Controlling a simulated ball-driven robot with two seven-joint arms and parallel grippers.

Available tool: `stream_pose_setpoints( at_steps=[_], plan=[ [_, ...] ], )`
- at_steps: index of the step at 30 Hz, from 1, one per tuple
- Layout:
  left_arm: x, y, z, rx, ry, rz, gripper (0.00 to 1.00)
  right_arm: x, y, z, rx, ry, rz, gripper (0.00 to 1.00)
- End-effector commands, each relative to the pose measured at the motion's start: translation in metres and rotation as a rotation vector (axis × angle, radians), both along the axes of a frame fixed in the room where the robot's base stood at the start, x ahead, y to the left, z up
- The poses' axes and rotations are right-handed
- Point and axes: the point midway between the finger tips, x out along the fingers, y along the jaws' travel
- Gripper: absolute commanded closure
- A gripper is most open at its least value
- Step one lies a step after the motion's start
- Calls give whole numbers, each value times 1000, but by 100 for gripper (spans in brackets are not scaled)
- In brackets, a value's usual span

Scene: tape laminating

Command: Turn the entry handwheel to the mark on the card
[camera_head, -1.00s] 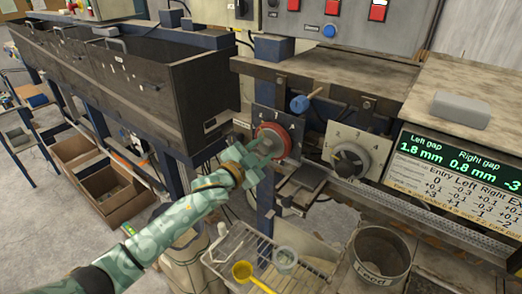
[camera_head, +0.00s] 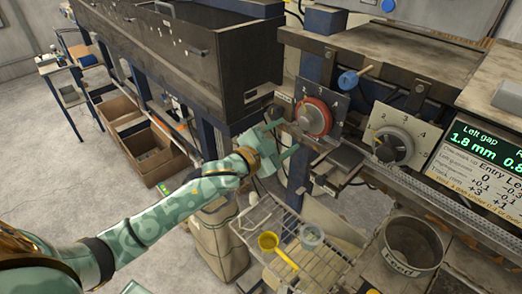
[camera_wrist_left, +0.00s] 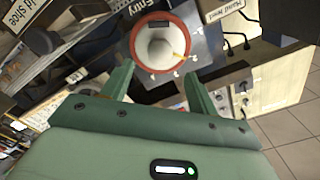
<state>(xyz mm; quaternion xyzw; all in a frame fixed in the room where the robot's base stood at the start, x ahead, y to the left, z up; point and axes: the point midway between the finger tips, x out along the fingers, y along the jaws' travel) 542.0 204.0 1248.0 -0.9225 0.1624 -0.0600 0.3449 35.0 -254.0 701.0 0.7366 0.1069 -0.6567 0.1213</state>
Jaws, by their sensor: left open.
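The red-rimmed handwheel (camera_head: 314,117) sits on a grey numbered plate under the bench edge. In the left wrist view the red-rimmed wheel (camera_wrist_left: 164,46) shows a pale hub and a yellow pointer, close to a label that seems to read Entry. My left gripper (camera_head: 286,138) is open and empty, just left of and below the wheel, with its fingers pointing at it and seemingly apart from it. The printed card (camera_head: 468,182) is below the green-lettered display (camera_head: 487,148), cut off at the right edge; its small text is hard to read. My right gripper is out of view.
A second dial with a black knob (camera_head: 388,150) is on a pale plate to the right. A blue-knobbed handle (camera_head: 348,81) sticks out above.

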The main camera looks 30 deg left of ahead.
Motion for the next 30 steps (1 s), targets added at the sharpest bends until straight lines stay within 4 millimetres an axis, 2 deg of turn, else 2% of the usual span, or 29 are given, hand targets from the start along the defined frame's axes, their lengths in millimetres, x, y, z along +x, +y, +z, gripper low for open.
stream_pose_setpoints(
  at_steps=[1,6,12,17,30],
  plan=[
    [-15,5,-2,3,2,-2,41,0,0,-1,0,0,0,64],
    [-54,19,-3,0,3,-2,41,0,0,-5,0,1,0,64],
    [-81,29,-1,2,2,-1,41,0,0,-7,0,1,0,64],
    [-86,31,0,1,0,-1,41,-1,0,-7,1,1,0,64],
    [-86,31,-1,1,2,1,41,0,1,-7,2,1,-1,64]
  ],
)
